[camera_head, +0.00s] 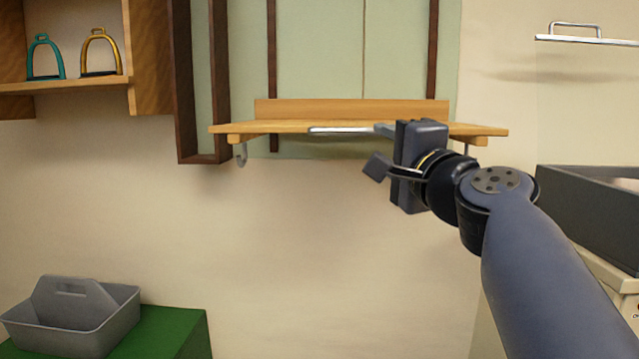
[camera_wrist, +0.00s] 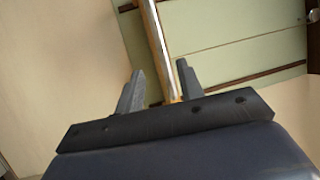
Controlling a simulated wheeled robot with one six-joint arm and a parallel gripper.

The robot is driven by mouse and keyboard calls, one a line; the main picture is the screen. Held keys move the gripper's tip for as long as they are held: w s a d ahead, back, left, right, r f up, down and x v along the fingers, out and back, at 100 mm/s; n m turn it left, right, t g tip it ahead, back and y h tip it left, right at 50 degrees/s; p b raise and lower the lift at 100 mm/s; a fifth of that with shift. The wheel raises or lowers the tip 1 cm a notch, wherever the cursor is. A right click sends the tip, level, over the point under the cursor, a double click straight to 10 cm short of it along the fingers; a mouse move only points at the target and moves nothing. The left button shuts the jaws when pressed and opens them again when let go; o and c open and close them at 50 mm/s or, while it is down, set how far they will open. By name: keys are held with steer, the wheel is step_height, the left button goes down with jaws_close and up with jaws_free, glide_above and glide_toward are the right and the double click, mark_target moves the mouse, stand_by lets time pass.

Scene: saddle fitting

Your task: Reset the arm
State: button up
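My gripper (camera_head: 376,148) is at the end of my arm, in front of the right half of a wooden wall shelf (camera_head: 270,128). Its two fingers are spread apart in the head view, one near the shelf's front edge and one lower. In the wrist view the open fingers (camera_wrist: 160,82) show with a gap between them. A pale metallic strip (camera_wrist: 156,35) with a brown edge runs through the view behind that gap. I see no finger closed on it. In the head view a silvery bar (camera_head: 340,130) lies along the shelf front, left of the upper finger.
Hooks (camera_head: 241,155) hang under the shelf. A teal stirrup (camera_head: 45,58) and a gold stirrup (camera_head: 100,52) stand in a cubby at upper left. A grey caddy (camera_head: 75,335) sits on a green box (camera_head: 180,330). A dark open bin (camera_head: 590,215) is at right. The wall below the shelf is clear.

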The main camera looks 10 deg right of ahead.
mark_target(363, 135)
steer(key=p+x, duration=0.3)
steer(key=x, duration=0.7)
steer(key=shift+w, duration=0.15)
